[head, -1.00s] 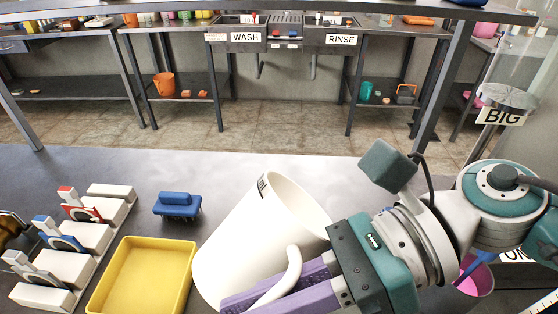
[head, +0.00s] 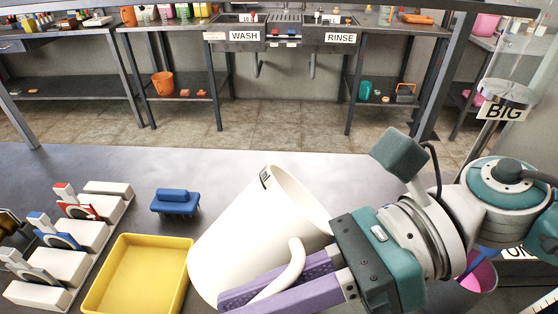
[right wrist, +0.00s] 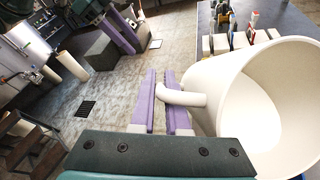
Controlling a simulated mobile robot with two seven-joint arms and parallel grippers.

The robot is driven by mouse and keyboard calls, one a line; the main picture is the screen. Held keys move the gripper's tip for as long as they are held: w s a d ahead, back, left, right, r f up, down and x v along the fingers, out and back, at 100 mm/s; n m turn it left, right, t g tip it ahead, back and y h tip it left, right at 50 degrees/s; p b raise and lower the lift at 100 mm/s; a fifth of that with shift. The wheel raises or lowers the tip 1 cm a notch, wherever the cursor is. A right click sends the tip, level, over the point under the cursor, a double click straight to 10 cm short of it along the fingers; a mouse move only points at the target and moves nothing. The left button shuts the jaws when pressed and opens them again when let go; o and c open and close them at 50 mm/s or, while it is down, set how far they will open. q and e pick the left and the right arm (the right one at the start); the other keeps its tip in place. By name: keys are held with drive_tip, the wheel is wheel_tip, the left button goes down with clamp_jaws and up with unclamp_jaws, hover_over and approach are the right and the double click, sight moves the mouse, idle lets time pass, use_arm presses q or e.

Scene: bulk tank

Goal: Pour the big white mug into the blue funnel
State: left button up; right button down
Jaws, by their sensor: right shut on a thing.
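The big white mug (head: 262,240) is in front of me in the head view, tilted with its mouth toward the upper right. My right gripper (head: 236,303) is shut on its handle (head: 290,272). The right wrist view shows the mug (right wrist: 232,85) with its pale inside, and the gripper fingers (right wrist: 165,90) around the handle. I cannot make out any contents. A blue piece (head: 484,254), possibly the funnel, is at the right, partly hidden by my right arm, over a pink container (head: 484,277). My left gripper (right wrist: 138,46) shows small in the right wrist view; its opening is unclear.
A yellow tray (head: 140,278) and a blue brush-like block (head: 175,201) are on the grey table left of the mug. A rack of white blocks (head: 82,232) is at far left. A "BIG" sign (head: 503,111) stands at right. The table behind the mug is clear.

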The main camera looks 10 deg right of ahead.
drive_tip(key=shift+y+b, duration=0.4)
drive_tip(key=shift+b, duration=0.15)
idle(0.4)
drive_tip(key=shift+d+r+y+b, duration=0.1)
drive_tip(key=shift+d+y+b, duration=0.1)
drive_tip(key=shift+y+b, duration=0.35)
idle(0.7)
drive_tip(key=shift+b, duration=0.45)
drive_tip(key=shift+d+y+b, duration=0.15)
drive_tip(key=shift+y+b, duration=0.1)
drive_tip(key=shift+b, duration=0.05)
idle(0.7)
drive_tip(key=shift+w+r, duration=0.1)
idle(0.7)
